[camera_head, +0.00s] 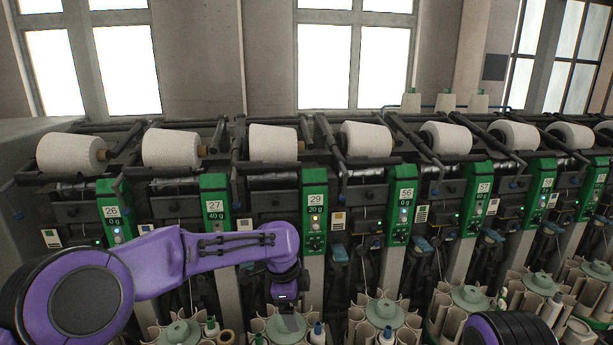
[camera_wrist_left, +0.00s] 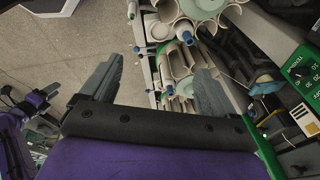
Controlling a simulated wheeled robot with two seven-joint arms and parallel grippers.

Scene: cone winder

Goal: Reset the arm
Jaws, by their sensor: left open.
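My left arm, purple with black joints, reaches in from the left in the head view. My left gripper (camera_head: 287,322) points down in front of the machine, close to a cream bobbin magazine (camera_head: 262,326) below the unit marked 29. In the left wrist view my left gripper (camera_wrist_left: 160,72) has its two grey fingers wide apart with nothing held between them. Part of my right arm shows at the bottom right of the head view, but its gripper is not visible there.
A row of winder units has green panels (camera_head: 314,208) and white yarn cones (camera_head: 273,143) on top. Several magazines with bobbins (camera_head: 385,312) stick out along the front. In the left wrist view the floor (camera_wrist_left: 75,45) is clear beside the magazines (camera_wrist_left: 180,65).

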